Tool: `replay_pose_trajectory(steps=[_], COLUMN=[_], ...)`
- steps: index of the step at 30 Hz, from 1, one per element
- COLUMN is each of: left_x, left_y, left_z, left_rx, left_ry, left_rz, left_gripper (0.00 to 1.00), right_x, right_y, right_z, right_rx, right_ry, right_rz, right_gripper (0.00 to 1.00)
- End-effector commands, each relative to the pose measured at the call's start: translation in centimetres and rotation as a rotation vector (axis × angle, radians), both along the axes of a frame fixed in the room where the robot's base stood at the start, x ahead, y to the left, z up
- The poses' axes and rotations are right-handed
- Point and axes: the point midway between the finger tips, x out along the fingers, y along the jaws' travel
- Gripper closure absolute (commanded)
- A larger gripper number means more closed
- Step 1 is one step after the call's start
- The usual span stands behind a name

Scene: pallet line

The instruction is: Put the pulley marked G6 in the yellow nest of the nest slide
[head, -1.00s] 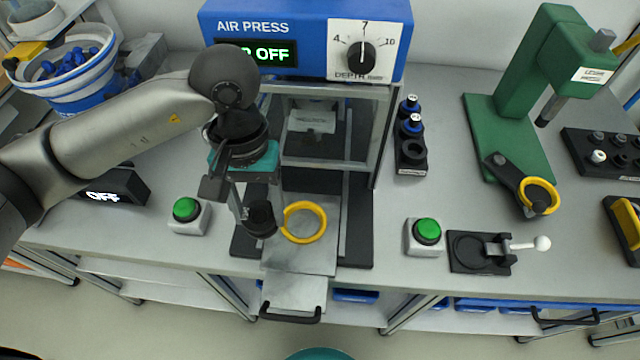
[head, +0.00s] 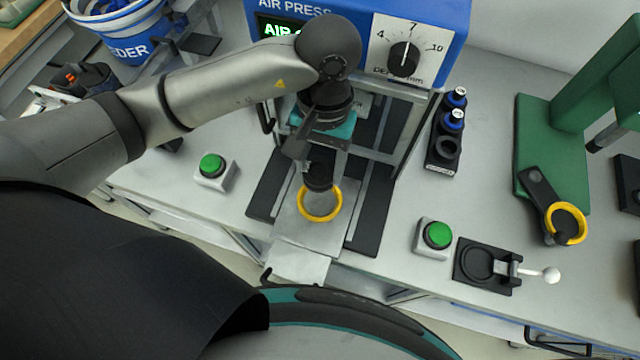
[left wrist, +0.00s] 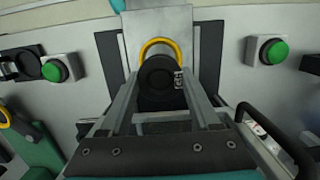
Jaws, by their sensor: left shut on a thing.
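My left gripper (head: 318,182) is shut on a dark round pulley (left wrist: 158,84), which carries a small white label too small to read. In the head view the pulley hangs over the back part of the yellow nest (head: 320,219). The nest is a yellow ring on the grey nest slide (head: 298,262), in front of the air press. In the left wrist view the pulley covers the near part of the yellow nest (left wrist: 160,42). I cannot tell whether the pulley touches the ring. My right gripper is not in view.
The air press frame (head: 415,110) stands right behind the gripper. Green buttons on grey boxes flank the slide, one left (head: 212,166) and one right (head: 438,235). A black rack (head: 443,150) with blue-topped parts and a black toggle fixture (head: 486,265) lie to the right.

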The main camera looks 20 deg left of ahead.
Motion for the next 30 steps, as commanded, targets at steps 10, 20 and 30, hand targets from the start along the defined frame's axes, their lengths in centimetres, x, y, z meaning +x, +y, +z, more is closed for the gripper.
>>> replay_pose_trajectory(steps=[10, 20, 30], left_x=[0.0, 0.0, 0.1], left_y=[-0.1, 0.0, 0.0], left_z=[-4.5, -8.3, -8.6], left_rx=[-0.002, -0.001, -0.001], left_ry=[0.000, -0.001, -0.003], left_rz=[0.001, -0.001, -0.001], left_gripper=[1.00, 1.00, 1.00], right_x=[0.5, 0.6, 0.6], right_y=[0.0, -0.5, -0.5], right_z=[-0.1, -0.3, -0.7], right_rx=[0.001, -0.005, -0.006], right_ry=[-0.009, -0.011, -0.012], right_rz=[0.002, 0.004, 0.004], right_gripper=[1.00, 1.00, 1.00])
